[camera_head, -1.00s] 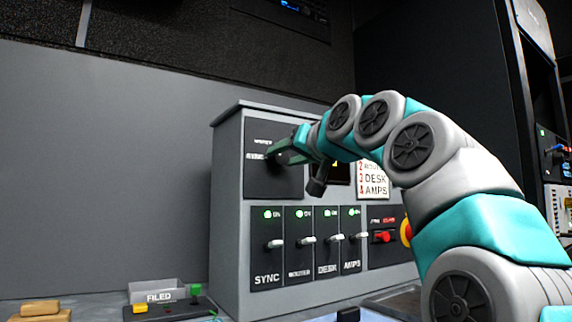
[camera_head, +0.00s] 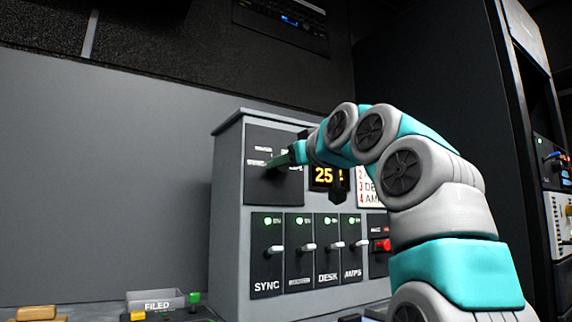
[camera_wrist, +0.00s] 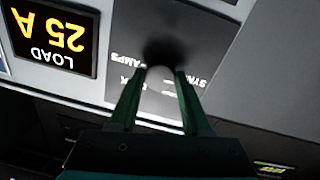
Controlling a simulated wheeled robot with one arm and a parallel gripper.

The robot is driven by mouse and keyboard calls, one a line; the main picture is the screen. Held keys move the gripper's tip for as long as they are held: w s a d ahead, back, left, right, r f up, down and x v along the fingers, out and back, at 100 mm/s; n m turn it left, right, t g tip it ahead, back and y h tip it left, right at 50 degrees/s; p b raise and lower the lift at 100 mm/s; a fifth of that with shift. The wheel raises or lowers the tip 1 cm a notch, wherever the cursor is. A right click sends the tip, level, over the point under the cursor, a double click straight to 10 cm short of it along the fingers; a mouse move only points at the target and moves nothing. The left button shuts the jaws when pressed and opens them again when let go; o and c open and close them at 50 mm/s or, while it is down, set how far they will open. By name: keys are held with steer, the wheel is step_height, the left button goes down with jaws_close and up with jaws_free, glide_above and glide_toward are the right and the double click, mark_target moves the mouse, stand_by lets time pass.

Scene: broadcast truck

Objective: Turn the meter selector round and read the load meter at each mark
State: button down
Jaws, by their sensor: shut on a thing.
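The dark selector panel (camera_head: 262,185) is at the upper left of the grey cabinet. In the wrist view its round dark knob (camera_wrist: 165,48) stands between labels reading SYNC, AMPS and one partly covered. My gripper (camera_wrist: 162,74) is shut on this knob. The gripper also shows at the panel in the head view (camera_head: 284,158). Which mark the knob points to cannot be told. The load meter (camera_wrist: 52,35) reads 25 A, upside down in the wrist view. In the head view my arm partly covers this meter (camera_head: 320,178).
A row of switches (camera_head: 307,247) with lit green lamps sits below. A red switch (camera_head: 381,245) is at their right. A FILED tray (camera_head: 157,300) and a yellowish block (camera_head: 37,312) are at lower left. A dark rack (camera_head: 556,160) stands at right.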

stand_by(0.4)
steer(key=shift+c, duration=1.8)
jaws_free()
steer(key=b+v, duration=0.2)
steer(key=v, duration=0.5)
steer(key=shift+s+d, duration=0.2)
steer(key=shift+s, duration=0.1)
